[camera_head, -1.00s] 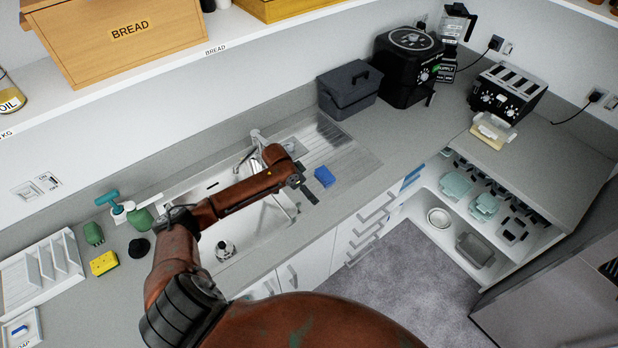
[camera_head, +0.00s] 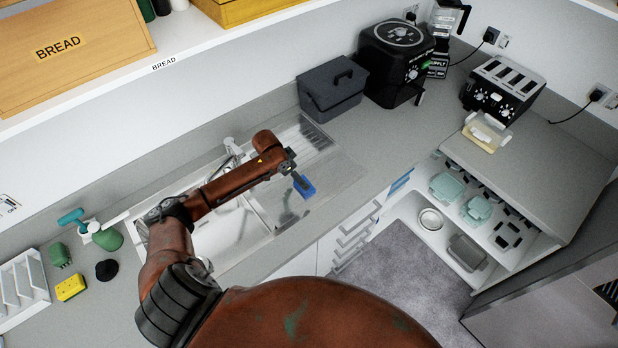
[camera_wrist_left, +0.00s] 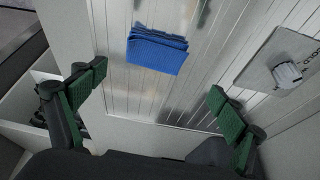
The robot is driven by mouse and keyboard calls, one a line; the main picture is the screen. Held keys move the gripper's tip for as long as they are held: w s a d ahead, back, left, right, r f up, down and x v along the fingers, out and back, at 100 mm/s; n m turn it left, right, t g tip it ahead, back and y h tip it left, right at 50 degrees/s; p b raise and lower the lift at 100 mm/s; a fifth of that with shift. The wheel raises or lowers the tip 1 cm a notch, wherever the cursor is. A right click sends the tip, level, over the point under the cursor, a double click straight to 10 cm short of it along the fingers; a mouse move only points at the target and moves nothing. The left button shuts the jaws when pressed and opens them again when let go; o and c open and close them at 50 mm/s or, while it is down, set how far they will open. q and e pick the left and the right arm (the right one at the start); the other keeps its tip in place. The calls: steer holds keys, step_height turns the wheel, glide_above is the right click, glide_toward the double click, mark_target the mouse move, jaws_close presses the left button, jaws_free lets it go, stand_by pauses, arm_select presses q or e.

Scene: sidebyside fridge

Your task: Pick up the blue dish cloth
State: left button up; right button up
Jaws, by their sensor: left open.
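The blue dish cloth (camera_head: 307,190) is a small folded block on the ribbed drainboard (camera_head: 335,172) right of the sink basin. In the left wrist view the cloth (camera_wrist_left: 157,50) lies at the top, ahead of and between the green-padded fingers. My left gripper (camera_head: 299,182) is over the drainboard and partly covers the cloth in the head view. In the wrist view its fingers (camera_wrist_left: 160,92) are spread wide, with nothing between them. The cloth appears apart from both fingers. My right gripper is not in either view.
The sink (camera_head: 225,235) and tap (camera_head: 233,148) are beneath and behind my left arm. A dark grey bin (camera_head: 333,92) stands behind the drainboard. A yellow sponge (camera_head: 71,288) and green items lie at the left. An open lower cupboard (camera_head: 440,262) is at the right.

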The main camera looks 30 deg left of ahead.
arm_select(q)
steer(key=shift+w+d+f, duration=0.15)
steer(key=shift+f, duration=0.2)
steer(key=shift+d+f, duration=0.1)
steer(key=shift+f, duration=0.2)
steer(key=x, duration=0.1)
steer(key=p+x, duration=0.1)
steer(key=shift+d+f, duration=0.15)
steer(key=shift+f, duration=0.25)
steer(key=shift+x, duration=1.1)
steer(key=shift+d+f, duration=0.1)
steer(key=shift+f, duration=0.35)
steer(key=c, duration=1.2)
steer(key=shift+c, duration=0.2)
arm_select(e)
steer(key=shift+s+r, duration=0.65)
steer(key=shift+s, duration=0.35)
